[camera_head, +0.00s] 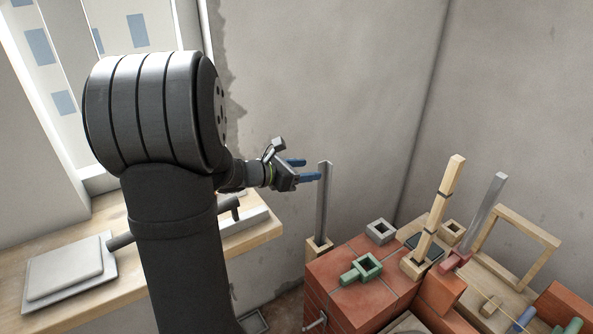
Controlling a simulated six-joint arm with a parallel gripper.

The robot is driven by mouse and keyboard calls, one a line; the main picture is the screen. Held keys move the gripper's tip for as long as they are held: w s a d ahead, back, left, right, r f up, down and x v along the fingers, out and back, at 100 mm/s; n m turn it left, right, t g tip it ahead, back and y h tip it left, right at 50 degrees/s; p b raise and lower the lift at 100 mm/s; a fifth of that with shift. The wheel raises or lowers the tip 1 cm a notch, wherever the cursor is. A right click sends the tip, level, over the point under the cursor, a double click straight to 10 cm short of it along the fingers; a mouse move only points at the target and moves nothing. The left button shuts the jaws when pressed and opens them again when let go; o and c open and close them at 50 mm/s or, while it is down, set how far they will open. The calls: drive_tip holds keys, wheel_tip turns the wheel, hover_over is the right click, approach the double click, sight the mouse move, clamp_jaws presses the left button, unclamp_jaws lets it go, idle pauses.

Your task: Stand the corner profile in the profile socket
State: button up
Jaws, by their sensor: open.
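A tall grey metal corner profile (325,198), angled in section, stands upright with its foot in a pale wooden socket (319,246) at the left edge of the brick stack. My gripper (306,170) is open, with two blue fingers pointing right. In the picture its fingertips lie just left of the profile's upper end. The jaws show nothing between them, and I cannot tell whether a finger touches the profile. The inside of the wooden socket is hidden.
On the red brick stack (350,262) are a green socket (362,269), a grey socket (380,232) and a wooden post (440,206) in a wooden base. Behind to the right, a grey bar (487,214) leans from a reddish socket (455,259).

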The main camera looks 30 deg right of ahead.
sight(330, 167)
drive_tip(key=x, duration=0.9)
drive_tip(key=shift+d+f, duration=0.1)
drive_tip(key=shift+d, duration=0.05)
clamp_jaws()
wheel_tip(330, 167, up, 9)
drive_tip(key=shift+f, duration=0.2)
idle(0.9)
